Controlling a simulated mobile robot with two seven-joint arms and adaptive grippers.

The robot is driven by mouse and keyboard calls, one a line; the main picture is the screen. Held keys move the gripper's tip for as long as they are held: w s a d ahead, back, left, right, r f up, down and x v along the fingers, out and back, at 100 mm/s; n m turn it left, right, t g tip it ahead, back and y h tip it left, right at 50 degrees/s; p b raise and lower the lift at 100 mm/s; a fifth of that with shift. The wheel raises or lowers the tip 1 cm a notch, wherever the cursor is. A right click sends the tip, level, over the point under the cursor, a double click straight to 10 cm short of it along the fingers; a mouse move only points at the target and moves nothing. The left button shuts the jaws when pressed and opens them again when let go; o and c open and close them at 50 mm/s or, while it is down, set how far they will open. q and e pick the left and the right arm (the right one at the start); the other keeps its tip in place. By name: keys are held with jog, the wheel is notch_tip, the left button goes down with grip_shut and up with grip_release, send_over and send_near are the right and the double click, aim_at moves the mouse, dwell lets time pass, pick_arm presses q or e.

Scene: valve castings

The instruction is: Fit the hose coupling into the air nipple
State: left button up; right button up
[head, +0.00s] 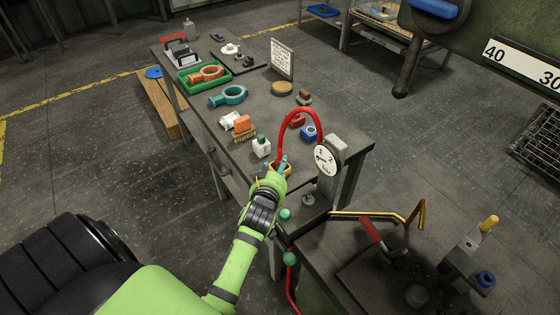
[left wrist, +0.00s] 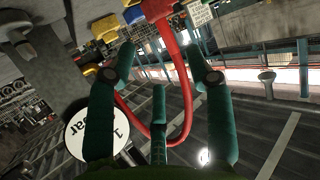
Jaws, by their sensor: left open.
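A red hose (head: 299,109) arches over the near end of the bench, beside a round pressure gauge (head: 326,159). One leg comes down by my left gripper (head: 283,164), the other behind the gauge. In the left wrist view the hose (left wrist: 187,95) loops across the space between the spread teal fingers of my left gripper (left wrist: 162,55). That gripper is open; the fingers look apart from each other, and I cannot tell whether one touches the hose. The gauge (left wrist: 92,132) shows at lower left there. I cannot make out the hose coupling or the air nipple. My right gripper is out of view.
A yellow bent bar (head: 375,214) lies at right.

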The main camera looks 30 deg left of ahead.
aim_at(281, 154)
pick_arm(q)
jog(key=shift+a+r+p+x, duration=0.1)
jog(key=shift+p+x, duration=0.25)
jog(key=shift+x, duration=1.45)
jog(key=shift+a+r+p+x, duration=0.15)
jog(key=shift+p+x, duration=0.15)
jog(key=shift+x, duration=1.55)
jog(key=shift+d, duration=0.1)
grip_shut()
